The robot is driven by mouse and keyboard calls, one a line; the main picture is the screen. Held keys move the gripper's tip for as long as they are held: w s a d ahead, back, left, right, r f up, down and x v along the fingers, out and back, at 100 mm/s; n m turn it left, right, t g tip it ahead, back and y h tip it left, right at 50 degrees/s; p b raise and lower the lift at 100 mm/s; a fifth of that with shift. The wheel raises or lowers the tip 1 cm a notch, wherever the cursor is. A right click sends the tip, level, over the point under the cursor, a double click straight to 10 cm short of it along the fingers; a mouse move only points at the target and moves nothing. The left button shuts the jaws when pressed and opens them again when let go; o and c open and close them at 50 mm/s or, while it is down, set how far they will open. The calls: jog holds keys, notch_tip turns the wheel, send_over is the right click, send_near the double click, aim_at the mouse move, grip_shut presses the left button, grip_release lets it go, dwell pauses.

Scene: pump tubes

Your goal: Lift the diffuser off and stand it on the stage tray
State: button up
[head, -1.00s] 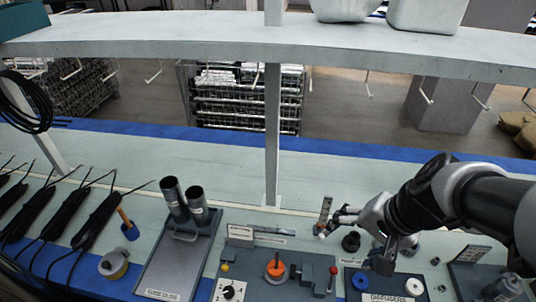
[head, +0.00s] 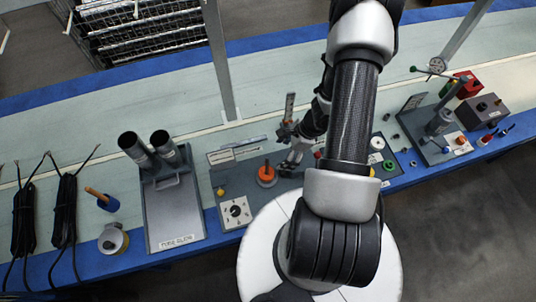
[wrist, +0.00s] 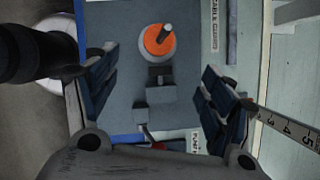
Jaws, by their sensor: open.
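My gripper (head: 292,160) is open and empty above the right part of a grey board (head: 230,178), partly hidden by my arm. In the wrist view its two dark fingers (wrist: 160,92) are spread on either side of small dark grey blocks (wrist: 158,78) on that board. An orange disc (wrist: 159,40) on a white base, with a dark peg standing up from it, lies beyond the fingertips; it also shows in the head view (head: 266,175). I cannot tell which part is the diffuser or which tray is the stage tray.
Left of the board stands a rack (head: 172,212) with two dark tubes (head: 147,150). A dial plate (head: 235,213) is at the board's front. A ruler (wrist: 285,128) is close to the right finger. Right of my arm are a white disc (head: 377,142) and a green ring (head: 388,165).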

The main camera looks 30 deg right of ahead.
aim_at(267, 170)
jog(key=b+x, duration=0.5)
jog(key=x, duration=1.2)
jog(key=shift+c, duration=0.2)
jog(key=c, duration=1.4)
jog(key=shift+r, duration=0.7)
jog(key=shift+r+p, duration=5.15)
jog(key=shift+r, duration=3.2)
